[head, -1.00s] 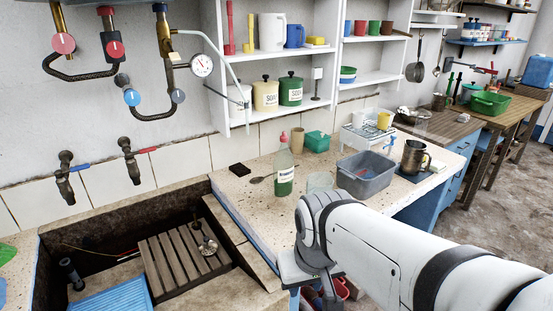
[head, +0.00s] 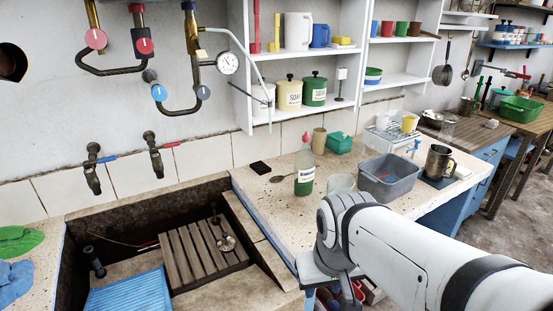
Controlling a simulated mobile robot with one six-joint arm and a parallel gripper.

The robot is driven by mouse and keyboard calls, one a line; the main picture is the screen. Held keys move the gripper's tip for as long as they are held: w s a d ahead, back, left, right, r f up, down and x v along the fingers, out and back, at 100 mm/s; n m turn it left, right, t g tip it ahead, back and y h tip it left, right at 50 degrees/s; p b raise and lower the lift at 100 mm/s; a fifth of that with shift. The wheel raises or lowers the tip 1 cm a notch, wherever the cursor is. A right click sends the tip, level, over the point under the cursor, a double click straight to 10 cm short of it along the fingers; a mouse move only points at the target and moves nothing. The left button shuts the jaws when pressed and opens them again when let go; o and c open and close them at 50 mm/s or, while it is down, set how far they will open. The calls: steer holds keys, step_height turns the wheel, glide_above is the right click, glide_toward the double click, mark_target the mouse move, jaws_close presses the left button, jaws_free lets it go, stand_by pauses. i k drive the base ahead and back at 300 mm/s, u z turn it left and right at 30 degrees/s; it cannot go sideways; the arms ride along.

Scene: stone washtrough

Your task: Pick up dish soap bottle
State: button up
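The dish soap bottle (head: 304,174) stands upright on the speckled counter (head: 264,205), right of the stone trough. It is clear with green liquid, a white label and a pinkish-red cap. My arm comes in from the lower right. Its wrist end is in front of the counter edge, below and to the right of the bottle and apart from it. My gripper's fingers are not visible; they are hidden behind the arm or below the counter edge.
A spoon (head: 283,177) and dark block (head: 259,168) lie left of the bottle. A glass (head: 341,183) and grey basin (head: 387,180) stand right of it. The trough holds a wooden slatted rack (head: 198,254). A wall shelf (head: 303,54) hangs above the counter.

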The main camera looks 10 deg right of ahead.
mark_target(305, 162)
steer(key=u, duration=3.2)
steer(key=k, duration=1.3)
steer(key=z, duration=1.85)
steer(key=i, duration=0.55)
steer(key=z, duration=0.15)
